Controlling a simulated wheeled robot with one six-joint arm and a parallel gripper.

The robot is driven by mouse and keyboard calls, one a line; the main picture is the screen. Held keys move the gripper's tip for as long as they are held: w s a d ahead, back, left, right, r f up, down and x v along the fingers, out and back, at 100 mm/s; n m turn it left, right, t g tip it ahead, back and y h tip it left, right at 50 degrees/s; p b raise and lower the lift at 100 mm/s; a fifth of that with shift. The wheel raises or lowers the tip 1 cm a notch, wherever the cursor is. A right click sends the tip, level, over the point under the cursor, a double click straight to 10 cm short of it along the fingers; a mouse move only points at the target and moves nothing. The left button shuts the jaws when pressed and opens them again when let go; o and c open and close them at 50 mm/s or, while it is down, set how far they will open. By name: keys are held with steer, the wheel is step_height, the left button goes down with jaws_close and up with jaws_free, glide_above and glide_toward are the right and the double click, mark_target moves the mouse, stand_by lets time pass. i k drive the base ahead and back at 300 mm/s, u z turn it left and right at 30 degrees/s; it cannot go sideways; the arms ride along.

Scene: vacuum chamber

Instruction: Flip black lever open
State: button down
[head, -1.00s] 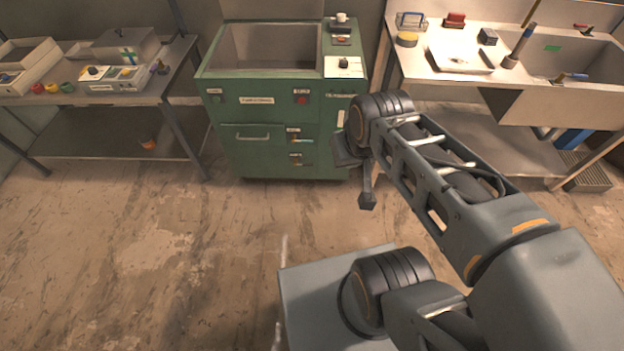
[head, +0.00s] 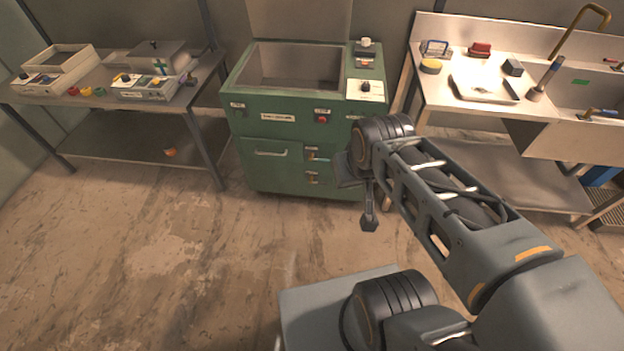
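The green vacuum chamber cabinet (head: 262,133) stands against the wall ahead, its lid (head: 300,20) raised and its basin open. On its lower front are two small lever-like fittings, an upper one (head: 312,154) and a lower one (head: 312,178). They are too small for me to tell their colours surely or which is the black lever. My gripper (head: 369,215) hangs in front of the cabinet's lower right side, partly hidden by my wrist. It looks apart from the fittings, and its finger opening cannot be made out.
A white panel with a black knob (head: 366,87) and a red button (head: 322,119) are on the cabinet. A metal bench (head: 110,150) with boxes stands left. A sink counter (head: 435,98) with a tray stands right. The floor before the cabinet is clear.

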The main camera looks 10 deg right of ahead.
mark_target(311, 177)
steer(key=u, duration=0.45)
steer(key=i, duration=1.2)
steer(key=z, duration=0.25)
